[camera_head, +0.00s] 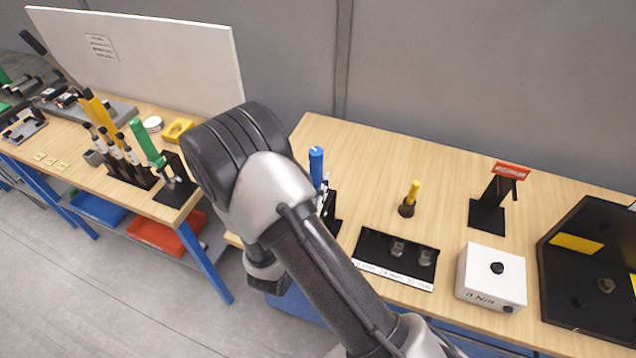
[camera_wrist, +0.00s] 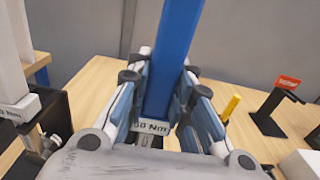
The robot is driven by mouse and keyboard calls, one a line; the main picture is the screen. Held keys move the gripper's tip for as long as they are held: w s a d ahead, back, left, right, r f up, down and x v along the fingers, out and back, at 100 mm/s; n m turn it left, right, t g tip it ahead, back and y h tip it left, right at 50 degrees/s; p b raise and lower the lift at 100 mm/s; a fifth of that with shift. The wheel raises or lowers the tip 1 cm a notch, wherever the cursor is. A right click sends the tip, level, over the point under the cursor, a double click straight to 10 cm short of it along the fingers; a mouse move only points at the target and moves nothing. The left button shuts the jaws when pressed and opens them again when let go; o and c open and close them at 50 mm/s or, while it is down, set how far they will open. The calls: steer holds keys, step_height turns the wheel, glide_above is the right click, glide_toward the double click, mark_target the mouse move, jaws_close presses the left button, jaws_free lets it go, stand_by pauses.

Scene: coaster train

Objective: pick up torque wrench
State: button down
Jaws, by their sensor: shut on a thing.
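A blue torque wrench (camera_wrist: 176,60) stands between the fingers of my gripper (camera_wrist: 163,92) in the wrist view, and the fingers are shut on it. A white label with "Nm" sits low on it; the first digits are hard to read. In the head view the wrench's blue top (camera_head: 316,160) shows just right of my arm, above a black stand (camera_head: 330,212). My arm hides most of the wrench and the gripper there. I cannot tell whether the wrench still rests in the stand.
A yellow-handled tool (camera_head: 412,193), a black tray (camera_head: 395,258), a white box (camera_head: 490,277) and a stand with a red sign (camera_head: 487,216) occupy the right bench. On the left bench, a green-handled wrench (camera_head: 146,143) stands near its right edge. A gap separates the benches.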

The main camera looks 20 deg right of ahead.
steer(key=v, duration=1.7)
steer(key=shift+r, duration=0.1)
steer(key=c, duration=2)
jaws_free()
steer(key=shift+c, duration=0.2)
jaws_close()
